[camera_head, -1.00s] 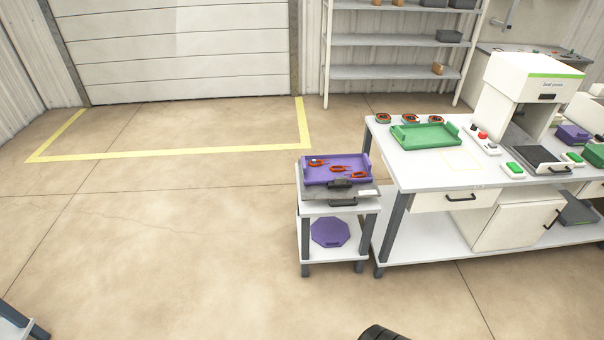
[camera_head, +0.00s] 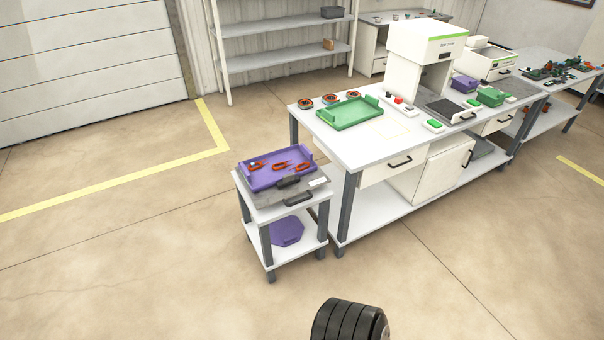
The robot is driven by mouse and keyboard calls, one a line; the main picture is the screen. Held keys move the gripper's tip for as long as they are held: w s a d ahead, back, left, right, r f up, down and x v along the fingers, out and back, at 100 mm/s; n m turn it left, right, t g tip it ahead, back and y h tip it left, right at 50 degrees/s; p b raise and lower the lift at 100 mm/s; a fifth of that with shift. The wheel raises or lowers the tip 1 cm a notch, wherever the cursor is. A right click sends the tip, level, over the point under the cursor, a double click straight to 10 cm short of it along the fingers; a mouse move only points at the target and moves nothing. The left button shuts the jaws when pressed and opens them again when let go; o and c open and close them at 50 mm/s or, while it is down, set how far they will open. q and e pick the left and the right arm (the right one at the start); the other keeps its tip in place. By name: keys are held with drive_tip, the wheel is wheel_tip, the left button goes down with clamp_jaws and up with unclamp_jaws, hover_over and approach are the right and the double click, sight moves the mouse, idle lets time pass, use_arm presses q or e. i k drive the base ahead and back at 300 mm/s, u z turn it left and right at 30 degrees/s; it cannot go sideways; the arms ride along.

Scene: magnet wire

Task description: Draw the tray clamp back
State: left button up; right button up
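A purple tray (camera_head: 262,181) with several orange-handled items lying in it sits on top of a small two-level stand (camera_head: 260,217). A dark clamp (camera_head: 288,182) is at the tray's front edge, on a grey plate (camera_head: 263,199). A dark handle (camera_head: 298,199) shows at the plate's front. The clamp looks up against the tray, but the contact is too small to tell. Neither of my grippers shows in the head view.
A workbench (camera_head: 375,148) stands right of the stand, with a green tray (camera_head: 349,114), several small round items and a white press (camera_head: 418,58). A purple octagonal piece (camera_head: 287,231) lies on the stand's lower shelf. The floor (camera_head: 130,270) in front and left is clear.

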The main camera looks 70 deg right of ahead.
sight(288, 179)
drive_tip(key=z, duration=0.65)
drive_tip(key=i, duration=0.6)
drive_tip(key=z, duration=0.75)
